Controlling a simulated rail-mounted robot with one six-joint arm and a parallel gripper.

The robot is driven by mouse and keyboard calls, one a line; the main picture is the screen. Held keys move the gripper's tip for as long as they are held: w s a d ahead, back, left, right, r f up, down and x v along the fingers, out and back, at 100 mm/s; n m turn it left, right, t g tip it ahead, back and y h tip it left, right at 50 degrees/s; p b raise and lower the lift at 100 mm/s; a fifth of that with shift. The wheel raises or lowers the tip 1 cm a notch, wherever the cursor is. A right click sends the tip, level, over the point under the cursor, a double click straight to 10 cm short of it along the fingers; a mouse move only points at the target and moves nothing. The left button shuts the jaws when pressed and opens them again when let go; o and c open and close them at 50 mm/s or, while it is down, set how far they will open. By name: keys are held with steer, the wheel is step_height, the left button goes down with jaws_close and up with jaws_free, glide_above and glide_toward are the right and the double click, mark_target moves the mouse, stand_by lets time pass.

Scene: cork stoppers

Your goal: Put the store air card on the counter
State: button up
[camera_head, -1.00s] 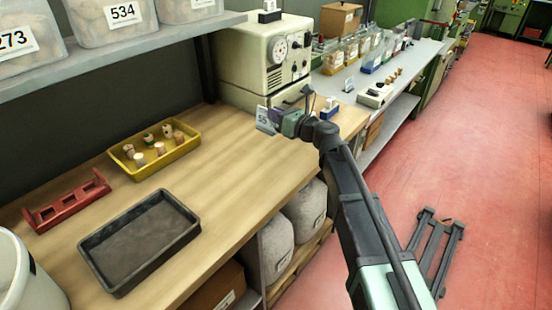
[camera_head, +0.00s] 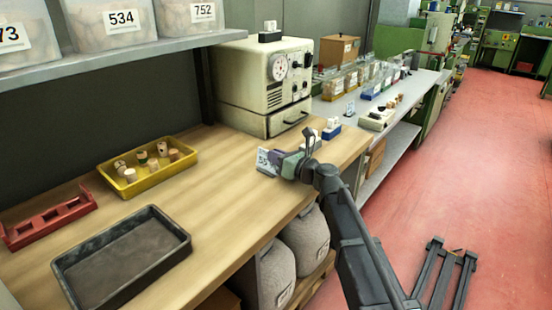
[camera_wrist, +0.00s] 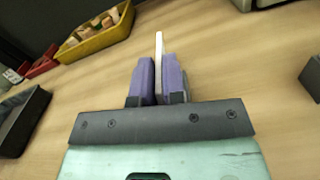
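A small white card (camera_head: 266,161) with dark markings is held upright in my gripper (camera_head: 278,164), over the right part of the wooden counter (camera_head: 215,190). In the wrist view the card (camera_wrist: 158,48) shows as a thin pale edge between the two purple fingers of my gripper (camera_wrist: 159,80), which are shut on it. The card's lower edge looks close to the wood, but I cannot tell whether it touches. The print on it is too small to read.
A yellow tray of corks (camera_head: 150,176), a dark empty tray (camera_head: 122,258) and a red rack (camera_head: 48,220) lie on the left. A cream machine (camera_head: 268,82) stands behind. A blue block with white pieces (camera_head: 331,131) is right of my gripper. The counter's middle is clear.

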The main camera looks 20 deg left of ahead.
steer(key=o, duration=0.3)
steer(key=shift+r, duration=0.15)
steer(key=v, duration=1.2)
steer(key=s+d+f+n+h, duration=0.1)
steer(key=f+n, duration=0.1)
steer(key=s+d+f+n+g+h, duration=0.1)
steer(key=s+d+f+n, duration=0.1)
steer(key=n, duration=0.1)
steer(key=s+d+f+n+g+h, duration=0.1)
steer(key=s+d+f+n, duration=0.1)
steer(key=n, duration=0.1)
steer(key=shift+s+d+f+h, duration=0.1)
steer(key=shift+d+h, duration=0.1)
steer(key=shift+h, duration=0.1)
steer(key=s+d+f+n+g+h, duration=0.1)
steer(key=s+d+f+n+h, duration=0.2)
steer(key=d, duration=0.5)
steer(key=s+d+f+n+g+h, duration=0.2)
steer(key=s+d+f+n+h, duration=0.2)
steer(key=d+n, duration=0.4)
steer(key=s+d+f+n+g+h, duration=0.1)
steer(key=s+d+f+n+h, duration=0.3)
steer(key=s+d+n+h, duration=0.1)
steer(key=shift+s+d+n+h, duration=0.15)
steer(key=shift+s+d+h, duration=0.15)
steer(key=shift+s+d, duration=0.45)
steer(key=shift+s+d+n+h, duration=0.15)
steer(key=shift+s+d+h, duration=0.25)
steer(key=shift+d, duration=0.55)
